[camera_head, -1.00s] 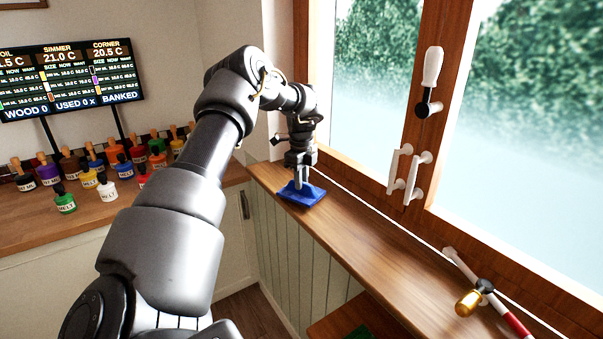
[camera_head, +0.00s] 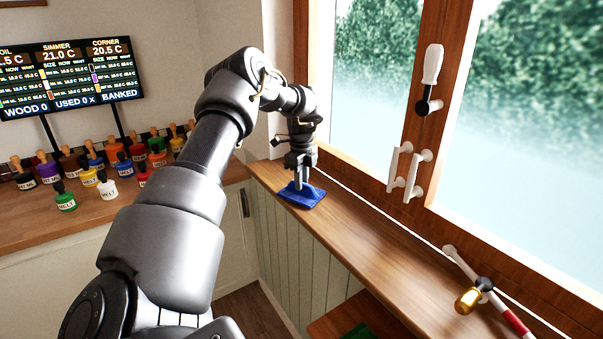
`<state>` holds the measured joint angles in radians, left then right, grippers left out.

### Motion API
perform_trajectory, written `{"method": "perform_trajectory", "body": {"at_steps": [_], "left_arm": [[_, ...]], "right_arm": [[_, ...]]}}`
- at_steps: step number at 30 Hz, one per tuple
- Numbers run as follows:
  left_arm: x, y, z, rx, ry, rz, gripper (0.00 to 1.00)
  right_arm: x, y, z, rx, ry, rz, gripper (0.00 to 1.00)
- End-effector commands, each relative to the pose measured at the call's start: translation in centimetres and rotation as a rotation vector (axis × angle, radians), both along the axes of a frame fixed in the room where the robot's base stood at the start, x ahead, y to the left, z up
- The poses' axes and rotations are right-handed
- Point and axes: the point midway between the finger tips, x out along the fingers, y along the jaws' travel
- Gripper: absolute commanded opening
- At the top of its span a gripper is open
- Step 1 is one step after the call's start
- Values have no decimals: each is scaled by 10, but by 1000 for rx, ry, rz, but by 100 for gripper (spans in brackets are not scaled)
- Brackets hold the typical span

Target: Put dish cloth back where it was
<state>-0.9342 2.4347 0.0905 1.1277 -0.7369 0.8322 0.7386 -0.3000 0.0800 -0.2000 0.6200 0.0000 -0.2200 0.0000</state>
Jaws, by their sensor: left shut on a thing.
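The dish cloth (camera_head: 312,197) is a blue cloth lying on the far left end of the wooden window sill (camera_head: 352,226). My left gripper (camera_head: 299,184) points straight down at the cloth, with its fingers shut on it. The cloth spreads out around the fingertips and looks to be resting on the sill. My left arm hides part of the room behind it. My right gripper is not in view.
A window with white handles (camera_head: 396,170) stands along the sill's right side. A red and white rod with a gold-ended piece (camera_head: 469,300) lies at the sill's near end. Several labelled bottles (camera_head: 108,190) and a display (camera_head: 70,78) stand on the left counter. The sill's middle is clear.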

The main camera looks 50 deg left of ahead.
Motion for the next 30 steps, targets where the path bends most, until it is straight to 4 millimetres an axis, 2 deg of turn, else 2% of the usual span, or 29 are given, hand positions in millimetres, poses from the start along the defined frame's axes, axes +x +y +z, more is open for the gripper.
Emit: {"method": "perform_trajectory", "body": {"at_steps": [4,5,10,16,22,30], "left_arm": [[0,0,-3,0,0,0,3],[0,0,-4,0,0,0,22],[0,0,-3,1,0,0,45],[0,0,-3,1,0,0,46],[0,0,-3,1,0,0,71],[0,0,-3,1,0,1,72]], "right_arm": [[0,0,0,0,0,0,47],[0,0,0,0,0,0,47],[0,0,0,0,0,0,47],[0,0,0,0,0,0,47],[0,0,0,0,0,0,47],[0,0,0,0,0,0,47]]}}
